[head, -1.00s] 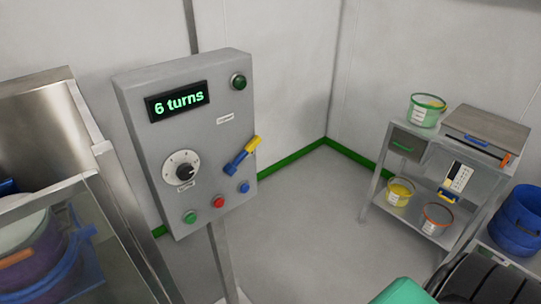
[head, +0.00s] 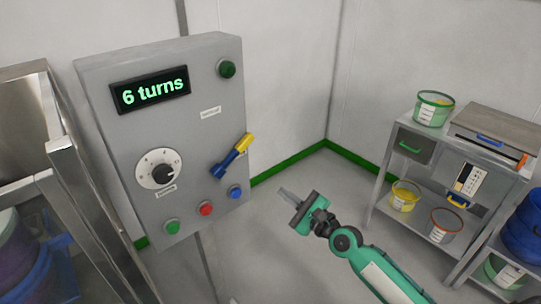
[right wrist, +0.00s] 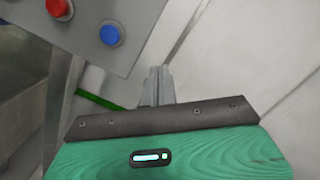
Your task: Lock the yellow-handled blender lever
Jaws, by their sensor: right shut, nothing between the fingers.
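The blender lever (head: 232,154) is on the front of a grey control box (head: 195,120), near its right edge. Its blue arm rises to the right and ends in a yellow handle tip. My right gripper (head: 284,192) is in the head view, right of and below the lever, apart from it, with its fingers together and empty. In the right wrist view its fingers (right wrist: 158,85) point toward the wall beside the box, and the lever is out of that picture. My left gripper is not in view.
The box also carries a display (head: 150,90) reading "6 turns", a dial (head: 160,173), and green, red and blue buttons (head: 235,191). A steel frame stands at left. A shelf cart (head: 455,160) with tubs stands at right. Floor between is free.

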